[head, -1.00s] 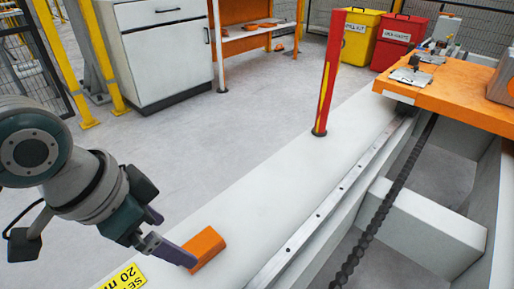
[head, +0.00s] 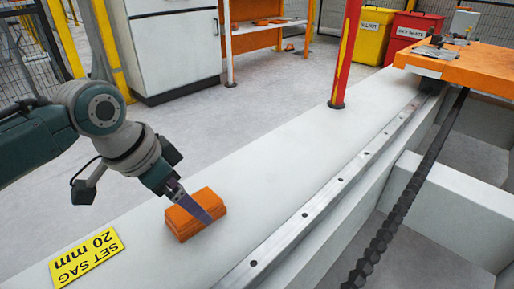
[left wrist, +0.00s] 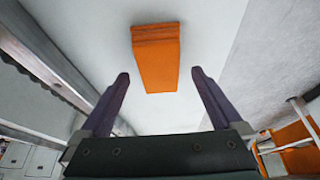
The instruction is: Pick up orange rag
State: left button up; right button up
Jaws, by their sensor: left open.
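The orange rag (head: 190,222) is a folded block lying on the white beam top in the head view. It also shows in the left wrist view (left wrist: 156,58), ahead of and between the fingertips. My left gripper (head: 200,207) is open, with a finger overlapping the rag in the head view. In the left wrist view my left gripper (left wrist: 160,76) has its two purple fingers spread wide, with nothing between them but the rag's near end. I cannot tell how high the fingers are above the beam. My right gripper is not in view.
A yellow "SET SAG 20 mm" label (head: 86,256) lies left of the rag. A metal rail (head: 310,212) runs along the beam to its right. A red post (head: 346,55) stands farther along. An orange platform (head: 470,72) is at the far right. The beam beyond the rag is clear.

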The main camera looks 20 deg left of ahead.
pick_arm(q)
jog(key=shift+b+x, duration=0.55)
jog(key=shift+x, duration=0.9)
jog(key=shift+f, duration=0.2)
jog(key=c, duration=1.3)
